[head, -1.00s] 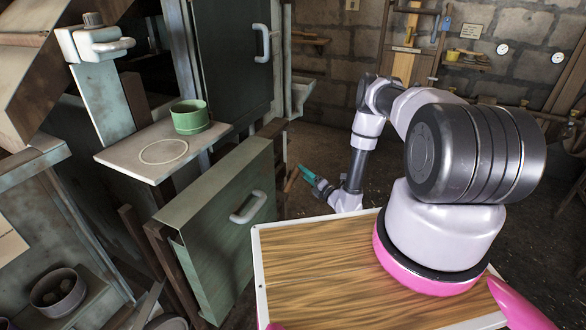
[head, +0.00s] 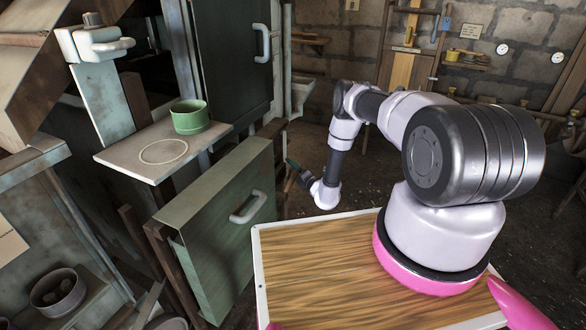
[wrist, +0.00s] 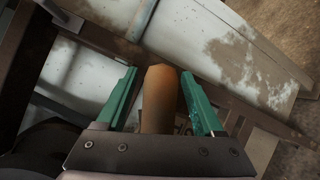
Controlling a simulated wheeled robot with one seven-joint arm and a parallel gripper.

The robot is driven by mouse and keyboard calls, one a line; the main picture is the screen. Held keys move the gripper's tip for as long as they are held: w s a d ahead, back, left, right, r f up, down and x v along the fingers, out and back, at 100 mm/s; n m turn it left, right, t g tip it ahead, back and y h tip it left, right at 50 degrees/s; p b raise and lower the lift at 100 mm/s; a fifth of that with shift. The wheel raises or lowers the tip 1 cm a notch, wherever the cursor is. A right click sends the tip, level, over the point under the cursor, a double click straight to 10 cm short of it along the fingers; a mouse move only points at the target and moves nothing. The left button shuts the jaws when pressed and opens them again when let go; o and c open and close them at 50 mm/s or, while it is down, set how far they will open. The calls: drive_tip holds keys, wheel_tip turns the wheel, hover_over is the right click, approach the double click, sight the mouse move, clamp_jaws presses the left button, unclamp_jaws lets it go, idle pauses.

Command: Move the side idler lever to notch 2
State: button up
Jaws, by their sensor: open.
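A rounded orange-brown handle (wrist: 158,100), which looks like the side idler lever's grip, stands between the green fingers of my gripper (wrist: 160,76) in the wrist view. The fingers are open, one on each side of the handle, with a visible gap to the right finger. In the head view my gripper (head: 294,166) is low beside the right edge of the green cabinet panel, and a brown stick (head: 289,184) shows close to it. The notches and the lever's lower part cannot be made out.
The green panel with a pale handle (head: 248,207) stands just left of my gripper. A green cup (head: 190,117) sits on a shelf (head: 122,158) beside a ring mark. A wooden board (head: 320,275) lies in front. Open floor lies behind my arm.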

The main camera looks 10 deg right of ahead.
clamp_jaws()
idle(1.4)
